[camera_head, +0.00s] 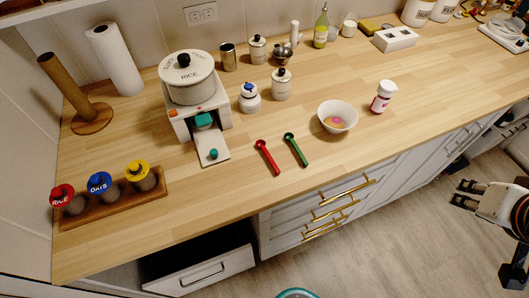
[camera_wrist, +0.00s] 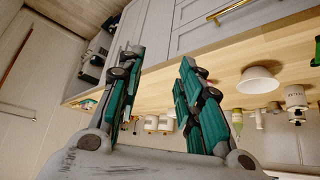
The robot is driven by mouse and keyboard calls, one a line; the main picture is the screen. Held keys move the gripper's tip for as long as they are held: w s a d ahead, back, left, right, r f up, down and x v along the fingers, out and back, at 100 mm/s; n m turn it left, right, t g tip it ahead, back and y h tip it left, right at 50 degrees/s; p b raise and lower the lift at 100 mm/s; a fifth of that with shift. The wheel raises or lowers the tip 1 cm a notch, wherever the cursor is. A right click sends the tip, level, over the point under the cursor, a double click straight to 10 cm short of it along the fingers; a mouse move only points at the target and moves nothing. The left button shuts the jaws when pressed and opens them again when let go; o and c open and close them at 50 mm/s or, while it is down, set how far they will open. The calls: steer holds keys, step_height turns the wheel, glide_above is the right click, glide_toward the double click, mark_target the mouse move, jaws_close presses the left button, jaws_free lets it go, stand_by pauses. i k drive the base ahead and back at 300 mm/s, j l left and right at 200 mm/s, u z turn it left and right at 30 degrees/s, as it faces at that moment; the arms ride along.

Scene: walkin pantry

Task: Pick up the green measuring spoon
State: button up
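The green measuring spoon (camera_head: 296,150) lies on the wooden counter near its front edge, with its round bowl end toward the back. A red measuring spoon (camera_head: 266,157) lies just left of it, not touching. In the wrist view, a green piece at the right edge (camera_wrist: 316,52) looks like part of the green spoon, mostly cut off. My gripper (camera_head: 467,194) is at the far right of the head view, beyond the counter front and well away from the spoon. In the wrist view its two fingers (camera_wrist: 160,95) stand wide apart with nothing between them.
A white bowl (camera_head: 338,116) stands right of the green spoon, with a white-capped bottle (camera_head: 383,97) beyond. A rice cooker (camera_head: 188,80) and a rack of jars (camera_head: 110,195) stand left. Cabinets with gold handles (camera_head: 330,215) line the counter front. The counter around the spoons is clear.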

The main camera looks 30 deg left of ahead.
mark_target(289, 137)
steer(key=u, duration=1.35)
